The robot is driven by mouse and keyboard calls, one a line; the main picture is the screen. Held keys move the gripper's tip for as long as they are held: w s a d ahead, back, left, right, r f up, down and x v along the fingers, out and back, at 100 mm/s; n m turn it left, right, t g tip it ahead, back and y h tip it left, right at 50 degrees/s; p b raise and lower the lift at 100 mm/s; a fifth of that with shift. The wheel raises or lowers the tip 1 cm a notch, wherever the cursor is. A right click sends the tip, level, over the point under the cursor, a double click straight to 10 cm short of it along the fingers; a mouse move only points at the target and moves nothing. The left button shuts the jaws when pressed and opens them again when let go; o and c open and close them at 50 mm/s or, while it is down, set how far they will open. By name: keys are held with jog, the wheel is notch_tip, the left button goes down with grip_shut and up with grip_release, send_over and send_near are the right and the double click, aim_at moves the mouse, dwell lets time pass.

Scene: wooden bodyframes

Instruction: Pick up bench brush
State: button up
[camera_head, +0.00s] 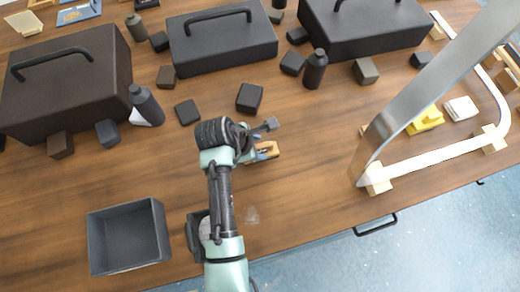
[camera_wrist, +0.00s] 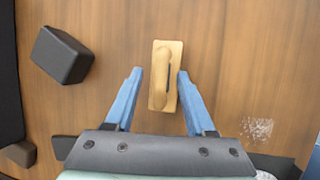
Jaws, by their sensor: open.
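A small tan wooden piece with a rounded grip and a dark slot, which appears to be the bench brush (camera_wrist: 165,75), lies on the wooden table. In the wrist view it sits between the two blue fingers of my gripper (camera_wrist: 160,73). The fingers are spread, with a gap on each side of it. In the head view the brush (camera_head: 267,150) shows just right of my gripper (camera_head: 258,153), partly hidden by it. I cannot tell how high the fingertips are above the table.
A dark block (camera_wrist: 62,55) lies left of the brush; more dark blocks (camera_head: 249,97) and bottles (camera_head: 315,69) stand behind. Dark toolboxes (camera_head: 222,42) line the back. An open dark tray (camera_head: 128,236) is at front left. A metal-and-wood frame (camera_head: 430,75) stands right.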

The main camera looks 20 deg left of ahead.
aim_at(258, 146)
jog(key=shift+c, duration=0.3)
grip_shut()
jog(key=shift+r, duration=0.15)
notch_tip(258, 146, up, 10)
jog(key=shift+f+b, duration=0.1)
jog(key=shift+b, duration=0.3)
jog(key=c, duration=0.7)
grip_release()
grip_shut()
